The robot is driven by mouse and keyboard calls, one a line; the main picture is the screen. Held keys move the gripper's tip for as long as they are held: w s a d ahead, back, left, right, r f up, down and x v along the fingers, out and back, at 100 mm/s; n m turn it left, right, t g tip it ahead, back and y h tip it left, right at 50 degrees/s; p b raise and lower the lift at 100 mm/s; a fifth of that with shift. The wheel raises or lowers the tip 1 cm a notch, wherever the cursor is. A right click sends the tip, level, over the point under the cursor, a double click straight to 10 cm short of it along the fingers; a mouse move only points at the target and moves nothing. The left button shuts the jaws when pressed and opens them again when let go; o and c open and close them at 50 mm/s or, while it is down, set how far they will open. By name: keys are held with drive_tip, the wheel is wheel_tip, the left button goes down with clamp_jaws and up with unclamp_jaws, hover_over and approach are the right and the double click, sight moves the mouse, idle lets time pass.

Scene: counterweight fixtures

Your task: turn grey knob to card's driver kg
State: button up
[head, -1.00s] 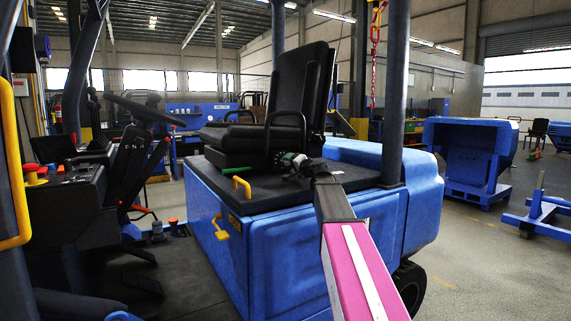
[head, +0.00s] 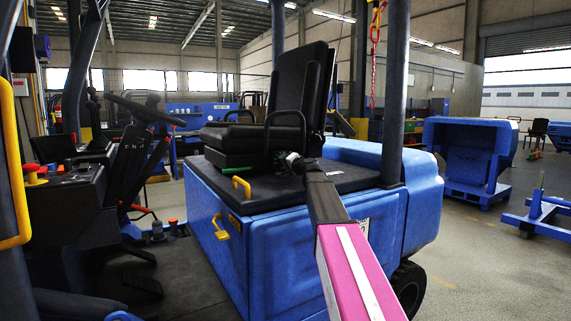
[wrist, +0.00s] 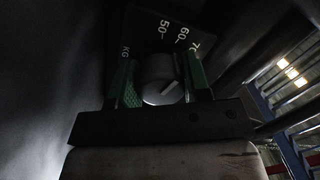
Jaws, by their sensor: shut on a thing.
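The grey knob (wrist: 160,72) shows in the wrist view, round, with a pale pointer line on its face. The line slants towards the upper right. A dark scale plate (wrist: 178,32) behind it carries white marks 50, 60 and 70, and KG at the left. My gripper (wrist: 163,80) has its green fingers on both sides of the knob and is shut on it. In the head view my gripper (head: 290,160) is beside the black seat (head: 270,105), low at its base; the knob is hidden there. I cannot make out a card.
The seat stands on a blue vehicle body (head: 300,240) with a dark top. A dark post (head: 393,95) rises right of my arm. A steering wheel (head: 145,108) and console (head: 65,190) are at the left. Blue frames (head: 470,160) stand on open floor at the right.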

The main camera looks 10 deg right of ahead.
drive_tip(key=m, duration=0.5)
drive_tip(key=shift+m+t, duration=0.3)
drive_tip(key=shift+m, duration=0.1)
drive_tip(key=m, duration=0.6)
idle(0.3)
drive_tip(key=shift+t+h, duration=0.3)
drive_tip(key=o, duration=0.9)
drive_tip(key=v, duration=1)
drive_tip(key=shift+s+d, duration=0.1)
drive_tip(key=shift+s, duration=0.1)
drive_tip(key=shift+s+d, duration=0.15)
drive_tip(key=shift+s, duration=0.05)
